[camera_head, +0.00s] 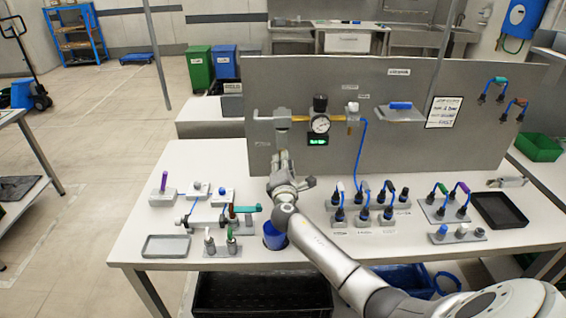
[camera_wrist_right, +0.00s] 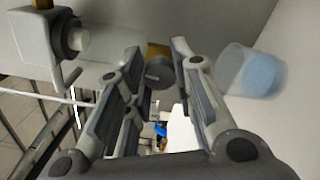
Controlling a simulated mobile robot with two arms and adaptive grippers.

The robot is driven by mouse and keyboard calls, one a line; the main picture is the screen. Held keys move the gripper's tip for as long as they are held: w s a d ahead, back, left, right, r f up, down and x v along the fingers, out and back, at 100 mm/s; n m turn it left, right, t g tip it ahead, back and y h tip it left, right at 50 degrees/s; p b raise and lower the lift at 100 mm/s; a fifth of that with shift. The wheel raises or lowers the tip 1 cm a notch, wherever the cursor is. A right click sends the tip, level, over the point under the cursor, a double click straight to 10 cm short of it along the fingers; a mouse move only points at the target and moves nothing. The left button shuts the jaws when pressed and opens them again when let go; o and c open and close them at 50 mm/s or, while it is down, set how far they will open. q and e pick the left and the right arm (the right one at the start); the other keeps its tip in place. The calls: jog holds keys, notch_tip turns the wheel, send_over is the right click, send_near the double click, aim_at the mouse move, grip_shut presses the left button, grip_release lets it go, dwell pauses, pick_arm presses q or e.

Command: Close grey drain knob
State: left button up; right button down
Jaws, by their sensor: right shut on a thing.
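My right gripper (camera_head: 282,158) reaches up to the grey panel at the left of the gauge, just below a grey fitting (camera_head: 283,118) on the brass pipe. In the right wrist view its two fingers (camera_wrist_right: 160,65) are closed in on a small round grey knob (camera_wrist_right: 158,74), which I take to be the drain knob. The knob sits between the fingertips, with a bit of brass behind it. In the head view the gripper hides the knob. How far the knob is turned cannot be told. My left gripper is not in view.
A pressure gauge (camera_head: 320,124) with a green display hangs right of the gripper. A blue hose (camera_head: 362,150) runs down the panel (camera_head: 440,120). Several valves and connectors stand on the white table (camera_head: 150,238). A clear cup with blue (camera_wrist_right: 252,74) is beside the fingers in the wrist view.

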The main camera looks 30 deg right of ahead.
jog(key=shift+f+n, duration=0.1)
jog(key=shift+n, duration=0.3)
jog(key=c, duration=1.2)
grip_release()
jog(key=shift+s+a, duration=0.1)
jog(key=v, duration=1.2)
